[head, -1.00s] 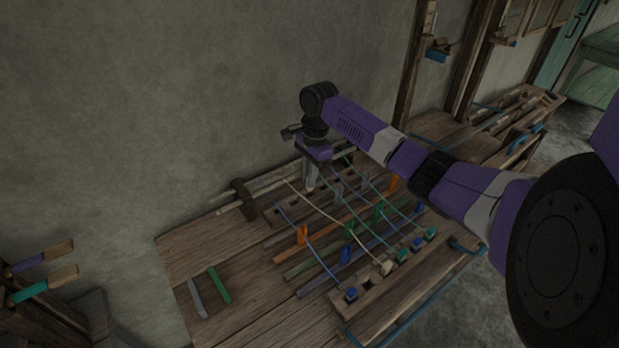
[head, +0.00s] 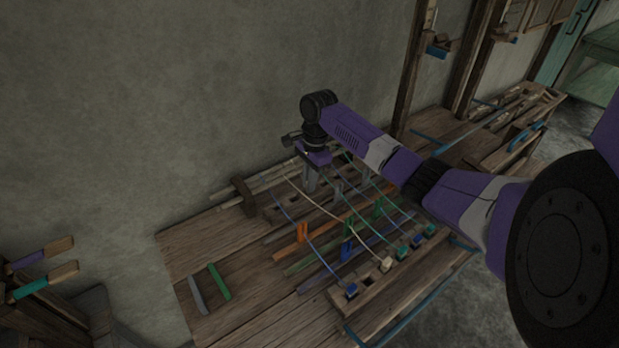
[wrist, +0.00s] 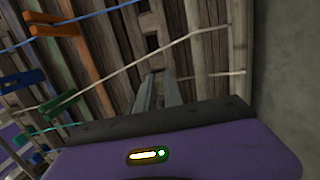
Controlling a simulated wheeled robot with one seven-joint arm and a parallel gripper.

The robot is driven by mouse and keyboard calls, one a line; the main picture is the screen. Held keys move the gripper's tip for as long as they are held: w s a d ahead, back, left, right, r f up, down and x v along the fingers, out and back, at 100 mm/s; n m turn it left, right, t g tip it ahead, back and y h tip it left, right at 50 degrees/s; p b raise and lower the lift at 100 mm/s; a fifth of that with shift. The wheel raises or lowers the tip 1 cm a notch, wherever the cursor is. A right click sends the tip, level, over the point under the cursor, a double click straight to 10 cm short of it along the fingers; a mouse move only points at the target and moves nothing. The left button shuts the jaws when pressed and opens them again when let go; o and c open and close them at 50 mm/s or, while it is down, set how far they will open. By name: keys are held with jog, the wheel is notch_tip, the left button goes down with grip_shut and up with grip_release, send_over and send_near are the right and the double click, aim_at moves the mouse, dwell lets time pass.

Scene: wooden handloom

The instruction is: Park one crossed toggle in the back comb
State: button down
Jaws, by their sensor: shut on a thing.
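My gripper (head: 310,187) is low over the back comb (head: 278,213), a slotted wooden bar at the back of the loom. In the wrist view its two grey fingers (wrist: 160,88) point down at the comb slots (wrist: 152,42). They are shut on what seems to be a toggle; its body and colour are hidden. A short pale cord (wrist: 215,75) runs right from the fingers. The front comb (head: 365,300) bears a blue toggle (head: 351,290), a cream toggle (head: 385,265), teal toggles (head: 403,253) and another blue one (head: 429,230).
Cords stretch between front and back; a cream cord (wrist: 95,82) passes close by my fingers. Orange clips (head: 302,232), green clips and blue clips (head: 347,250) rise from coloured bars. Loose grey (head: 197,296) and green (head: 219,282) sticks lie at left. The wall is close behind.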

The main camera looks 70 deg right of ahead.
jog(key=shift+f, duration=0.3)
jog(key=c, duration=1.4)
grip_release()
jog(key=shift+r, duration=0.1)
jog(key=shift+s+d+r, duration=0.1)
jog(key=shift+d+r, duration=0.05)
jog(key=shift+r, duration=1.1)
jog(key=shift+s+d+r, duration=0.1)
jog(key=shift+r, duration=1.2)
jog(key=shift+s+d+r, duration=0.1)
jog(key=shift+d+r, duration=0.05)
jog(key=shift+r, duration=1.1)
